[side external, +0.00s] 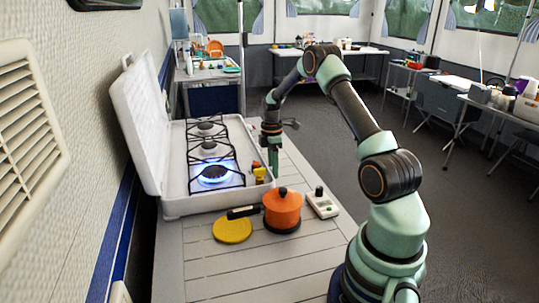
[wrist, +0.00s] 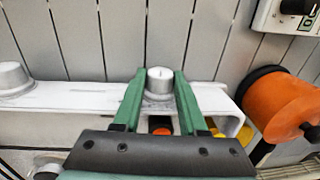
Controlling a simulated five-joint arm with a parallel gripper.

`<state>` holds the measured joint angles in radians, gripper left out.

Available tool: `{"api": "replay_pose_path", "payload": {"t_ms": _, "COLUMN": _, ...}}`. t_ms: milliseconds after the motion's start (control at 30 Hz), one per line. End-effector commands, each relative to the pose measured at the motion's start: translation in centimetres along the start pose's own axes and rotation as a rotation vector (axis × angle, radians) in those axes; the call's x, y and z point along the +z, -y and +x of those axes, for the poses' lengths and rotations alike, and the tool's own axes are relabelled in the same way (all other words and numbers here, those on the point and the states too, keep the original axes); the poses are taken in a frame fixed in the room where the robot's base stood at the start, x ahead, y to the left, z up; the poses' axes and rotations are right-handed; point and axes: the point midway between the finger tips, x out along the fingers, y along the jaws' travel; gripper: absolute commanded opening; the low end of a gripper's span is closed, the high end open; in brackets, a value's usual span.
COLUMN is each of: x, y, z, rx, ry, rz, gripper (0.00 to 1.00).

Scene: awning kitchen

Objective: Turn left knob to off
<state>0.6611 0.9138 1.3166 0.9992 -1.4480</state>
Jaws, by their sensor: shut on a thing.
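The white camp stove (side external: 190,205) stands on the slatted table with its lid open. A blue flame (side external: 213,173) burns on its near burner. My gripper (side external: 273,170) points down at the stove's right-hand edge. In the wrist view, its green fingers (wrist: 160,76) are shut on a silver knob (wrist: 160,80), one finger on each side. A second silver knob (wrist: 13,76) stands free at the left of the same white front strip (wrist: 75,96). In the side view I cannot make out the gripped knob behind the fingers.
An orange pot (side external: 283,212) with a dark handle stands near the stove, beside a yellow disc (side external: 232,230). A small white device (side external: 322,204) with a black knob sits to its right. Small yellow and red items (side external: 258,175) are by the stove's near corner. Front slats are clear.

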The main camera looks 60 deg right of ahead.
Motion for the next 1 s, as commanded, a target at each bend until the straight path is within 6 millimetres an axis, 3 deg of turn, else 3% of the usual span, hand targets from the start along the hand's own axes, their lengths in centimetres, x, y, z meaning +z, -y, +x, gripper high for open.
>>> {"api": "replay_pose_path", "payload": {"t_ms": 500, "x": 0.16, "y": -0.47, "z": 0.19, "rx": -0.184, "ry": 0.021, "rz": -0.001, "gripper": 0.01}}
{"api": "replay_pose_path", "payload": {"t_ms": 833, "x": 0.19, "y": -0.42, "z": 0.07, "rx": -0.208, "ry": 0.024, "rz": -0.001, "gripper": 0.01}}
{"api": "replay_pose_path", "payload": {"t_ms": 867, "x": 0.19, "y": -0.42, "z": 0.07, "rx": -0.208, "ry": 0.024, "rz": -0.001, "gripper": 0.49}}
{"api": "replay_pose_path", "payload": {"t_ms": 1000, "x": 0.15, "y": -0.39, "z": 0.06, "rx": -0.209, "ry": 0.024, "rz": -0.002, "gripper": 1.0}}
